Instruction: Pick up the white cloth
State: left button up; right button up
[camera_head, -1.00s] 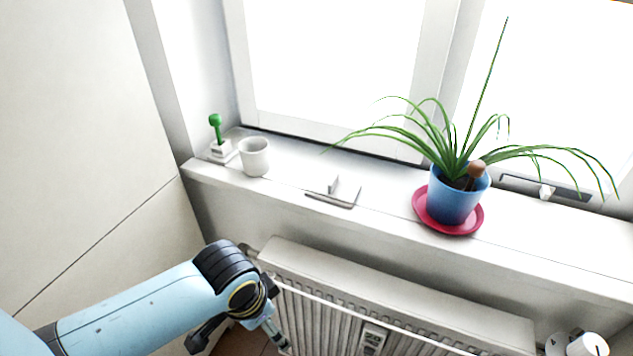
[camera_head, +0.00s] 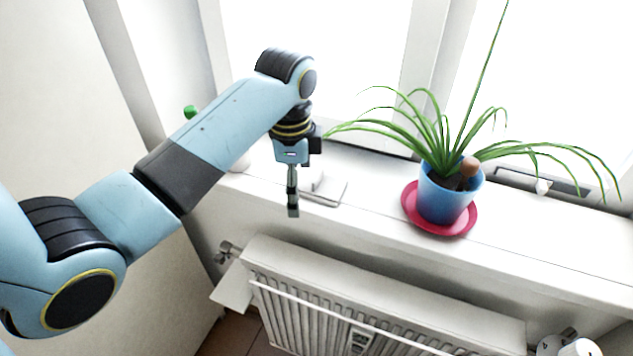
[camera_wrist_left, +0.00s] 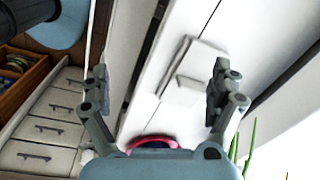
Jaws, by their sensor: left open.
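No plain white cloth is clear in these views. A flat white piece with a raised block (camera_head: 322,187) lies on the white windowsill; I cannot tell if it is cloth. It also shows in the left wrist view (camera_wrist_left: 190,72), between my open fingers and beyond them. My left gripper (camera_head: 292,210) points down, empty, at the sill's front edge just left of this piece in the head view. The open fingers also show in the left wrist view (camera_wrist_left: 161,88). My right gripper is out of view.
A blue pot with a plant (camera_head: 447,195) stands on a red saucer (camera_head: 409,203) to the right. A white radiator (camera_head: 380,285) is below the sill. A flat white panel (camera_head: 232,289) is at its left end. Drawers (camera_wrist_left: 45,125) show at left in the wrist view.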

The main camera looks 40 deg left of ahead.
aim_at(318, 175)
pick_arm(q)
jog(key=w+r+m, duration=0.4)
jog(key=w+r, duration=0.2)
jog(key=r, duration=0.1)
jog(key=shift+g, duration=0.4)
jog(key=f, duration=0.5)
jog(key=shift+w+a+f+p, duration=0.15)
jog(key=shift+a+f+p, duration=0.1)
jog(key=shift+a+p, duration=0.15)
jog(key=f, duration=0.2)
jog(key=d+f, duration=0.1)
jog(key=f, duration=0.1)
jog(key=shift+f, duration=0.65)
jog(key=c, duration=1.2)
